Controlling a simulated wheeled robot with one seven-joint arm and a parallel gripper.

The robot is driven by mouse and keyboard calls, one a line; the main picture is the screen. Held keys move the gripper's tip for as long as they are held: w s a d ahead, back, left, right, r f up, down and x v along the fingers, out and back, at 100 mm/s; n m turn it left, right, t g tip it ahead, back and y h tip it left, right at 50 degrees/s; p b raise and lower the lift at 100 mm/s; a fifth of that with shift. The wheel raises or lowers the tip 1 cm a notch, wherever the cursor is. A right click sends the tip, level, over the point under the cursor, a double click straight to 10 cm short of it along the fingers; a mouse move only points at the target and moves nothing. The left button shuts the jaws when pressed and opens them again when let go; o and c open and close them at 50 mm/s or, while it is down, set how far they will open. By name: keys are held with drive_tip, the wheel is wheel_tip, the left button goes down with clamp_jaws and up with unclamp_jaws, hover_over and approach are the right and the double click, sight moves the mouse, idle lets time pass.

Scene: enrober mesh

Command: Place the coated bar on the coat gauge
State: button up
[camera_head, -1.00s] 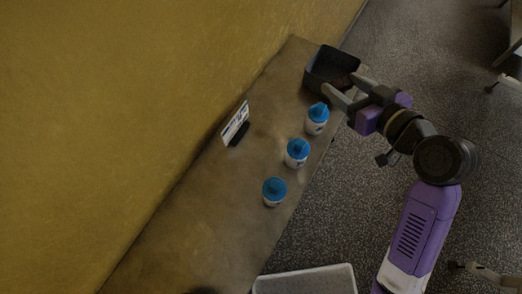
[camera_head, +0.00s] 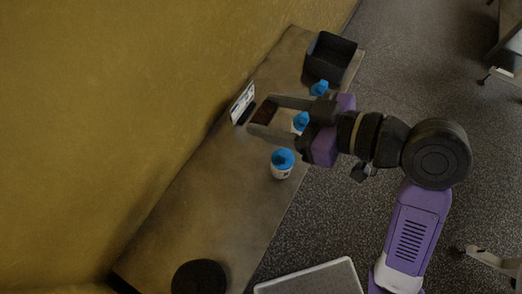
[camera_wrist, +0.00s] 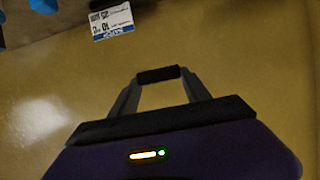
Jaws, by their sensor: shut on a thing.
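My gripper (camera_head: 262,114) is shut on a dark brown bar (camera_head: 266,110), held between its two grey fingertips above the bench, in front of the label card. In the wrist view the bar (camera_wrist: 158,74) lies crosswise between the fingertips. A flat black round disc (camera_head: 199,277) sits at the near end of the bench, apart from my gripper. It may be the coat gauge; I see no marking that tells.
Blue-capped white bottles (camera_head: 282,163) stand along the bench's right edge, one partly behind my gripper. A white label card (camera_head: 242,103) stands near the wall. A black bin (camera_head: 330,58) is at the far end. The bench (camera_head: 195,212) is clear between bottles and disc.

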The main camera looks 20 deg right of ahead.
drive_tip(key=b, duration=0.5)
hover_over(269, 163)
wheel_tip(269, 163, down, 14)
drive_tip(key=shift+a+f, duration=0.1)
drive_tip(key=shift+f, duration=2.6)
drive_tip(key=shift+f+b, duration=0.1)
drive_tip(key=shift+b, duration=0.2)
drive_tip(key=shift+f, duration=0.15)
drive_tip(key=o, duration=1)
